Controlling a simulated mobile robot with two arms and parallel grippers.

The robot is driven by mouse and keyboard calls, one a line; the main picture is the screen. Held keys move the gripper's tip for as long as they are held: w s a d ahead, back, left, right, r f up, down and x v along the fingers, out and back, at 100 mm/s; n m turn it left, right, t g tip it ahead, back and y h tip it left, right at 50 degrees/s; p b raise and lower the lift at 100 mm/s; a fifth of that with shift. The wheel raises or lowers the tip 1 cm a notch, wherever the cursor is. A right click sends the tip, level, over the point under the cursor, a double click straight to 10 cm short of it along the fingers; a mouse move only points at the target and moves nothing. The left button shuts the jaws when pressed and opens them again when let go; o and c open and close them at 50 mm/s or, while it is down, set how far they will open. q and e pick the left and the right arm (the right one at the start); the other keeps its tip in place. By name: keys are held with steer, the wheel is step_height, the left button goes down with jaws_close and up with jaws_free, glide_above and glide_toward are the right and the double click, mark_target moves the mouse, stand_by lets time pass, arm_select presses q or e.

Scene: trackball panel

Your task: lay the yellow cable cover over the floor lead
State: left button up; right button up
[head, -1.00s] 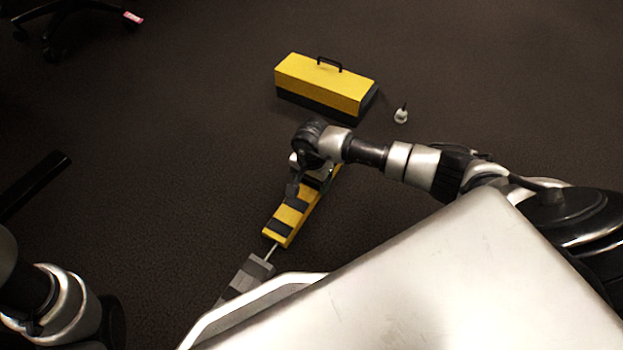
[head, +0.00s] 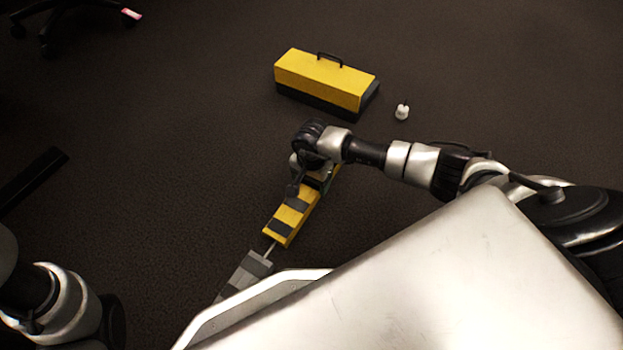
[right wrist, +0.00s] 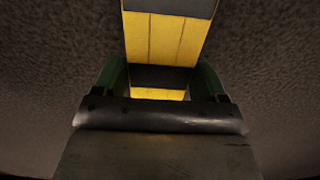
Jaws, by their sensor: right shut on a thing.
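The yellow cable cover (head: 289,218), with dark grey bands, is long and narrow and slants across the middle of the head view. My right gripper (head: 310,182) is above its far part. In the right wrist view the cover (right wrist: 165,38) runs between the two green fingers of the right gripper (right wrist: 162,82), which is shut on it. A short piece of the thin pale floor lead (head: 269,249) shows at the cover's near end; the cover hides any lead beneath it. I cannot tell whether the cover touches the floor. My left gripper is out of view.
A grey banded cover piece (head: 246,271) lies at the near end, partly hidden by my body. A yellow and black toolbox (head: 322,80) stands beyond, with a small white object (head: 402,112) to its right. A chair base (head: 60,22) is at top left. Carpet between is clear.

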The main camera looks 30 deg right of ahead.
steer(key=shift+f, duration=0.4)
steer(key=o, duration=1.2)
step_height(320, 180, up, 11)
steer(key=p, duration=0.8)
steer(key=shift+f, duration=0.1)
